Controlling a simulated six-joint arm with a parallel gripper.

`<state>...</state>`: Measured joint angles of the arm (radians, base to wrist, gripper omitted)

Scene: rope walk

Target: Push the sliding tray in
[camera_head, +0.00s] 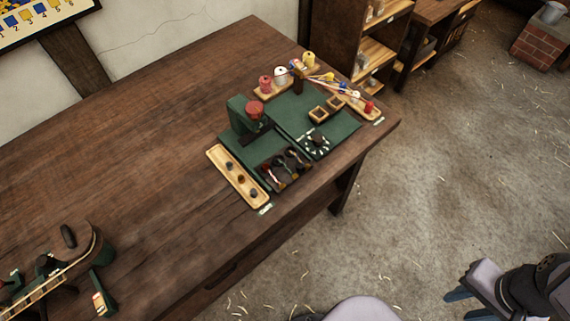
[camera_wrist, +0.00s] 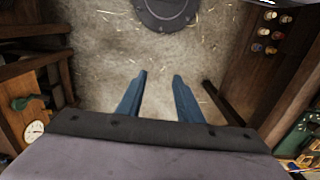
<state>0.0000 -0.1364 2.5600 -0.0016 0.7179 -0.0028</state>
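A green bench unit (camera_head: 249,149) stands on the wooden table in the head view. A dark tray (camera_head: 285,170) with several small coloured items sits at its front, near the table's front edge. A pale wooden tray (camera_head: 226,167) with several dark round pieces lies to its left. I cannot tell for sure which of these is the sliding tray, or how far it is out. My gripper (camera_head: 453,291) is at the lower right, over the floor and well away from the table. In the wrist view my gripper (camera_wrist: 160,75) has its blue fingers apart, with only floor between them.
Coloured spools (camera_head: 281,75) stand on holders behind the unit, with strands running to the right. Another green and wooden device (camera_head: 70,250) is at the table's left. The wooden table (camera_head: 130,130) is bare between them. Shelves (camera_head: 378,50) stand behind; straw-strewn floor is open on the right.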

